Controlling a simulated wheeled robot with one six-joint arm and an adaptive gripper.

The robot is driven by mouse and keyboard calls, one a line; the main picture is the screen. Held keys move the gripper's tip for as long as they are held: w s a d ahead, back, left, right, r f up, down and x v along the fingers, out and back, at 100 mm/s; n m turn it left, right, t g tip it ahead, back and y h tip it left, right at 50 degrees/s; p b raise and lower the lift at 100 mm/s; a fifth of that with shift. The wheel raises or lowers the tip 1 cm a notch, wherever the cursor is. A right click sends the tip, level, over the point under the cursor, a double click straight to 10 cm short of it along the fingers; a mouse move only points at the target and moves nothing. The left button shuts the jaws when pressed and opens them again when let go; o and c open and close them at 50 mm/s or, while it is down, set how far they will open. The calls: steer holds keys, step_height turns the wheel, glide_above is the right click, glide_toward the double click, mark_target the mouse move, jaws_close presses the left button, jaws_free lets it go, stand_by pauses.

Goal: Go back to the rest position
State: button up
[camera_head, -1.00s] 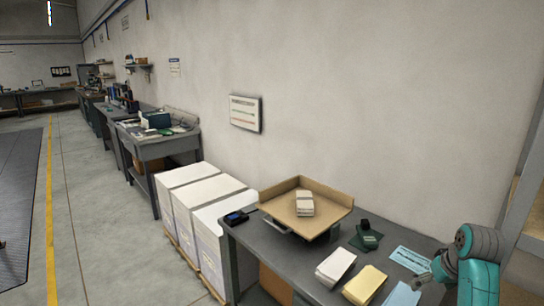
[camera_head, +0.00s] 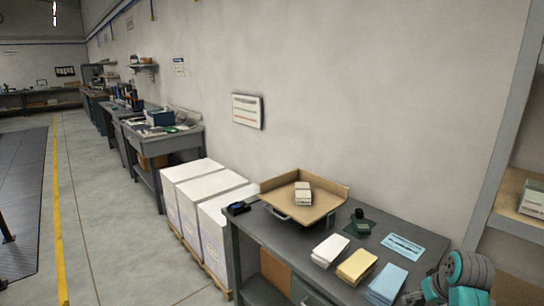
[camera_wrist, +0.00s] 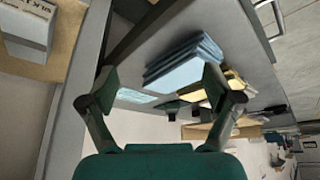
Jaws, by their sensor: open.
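My gripper (camera_wrist: 157,88) is open and empty in the wrist view, its two fingers spread apart with the bench beyond them. In the head view my teal and grey arm is folded at the lower right, beside the right end of the grey bench (camera_head: 290,240); the fingers cannot be made out there. A blue paper stack (camera_head: 387,283) lies on the bench close to my arm. It also shows beyond the fingers in the wrist view (camera_wrist: 180,68).
On the bench are a cream stack (camera_head: 357,266), a white stack (camera_head: 331,250), a light-blue sheet (camera_head: 402,247), a dark green stamp-like object (camera_head: 360,226) and a cardboard tray (camera_head: 331,204) holding a small stack. White boxes (camera_head: 205,190) stand left. The aisle floor (camera_head: 105,220) is clear.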

steer(key=s+a+f+t, duration=0.1)
steer(key=s+a+f, duration=0.25)
steer(key=f, duration=0.35)
steer(key=s+a+f+t, duration=0.1)
steer(key=s+a+f, duration=0.2)
steer(key=a+f, duration=0.3)
steer(key=s+a+f+t, duration=0.1)
steer(key=s+a+f, duration=0.3)
steer(key=s, duration=0.2)
steer(key=s+a+f+t, duration=0.1)
steer(key=s+a+f, duration=0.25)
steer(key=s, duration=0.25)
steer(key=s+a+r+t, duration=0.2)
steer(key=s+a, duration=0.1)
steer(key=s, duration=0.6)
steer(key=s+a+r+t, duration=0.1)
steer(key=s+a+r, duration=0.2)
steer(key=s, duration=0.5)
steer(key=s+a+r+n+t, duration=0.1)
steer(key=s+a+r+t, duration=0.1)
steer(key=s+r, duration=1)
steer(key=shift+s+a+r+t+y, duration=0.2)
steer(key=shift+a+r+t+y, duration=0.1)
steer(key=shift+a+r+t, duration=0.15)
steer(key=shift+f, duration=0.1)
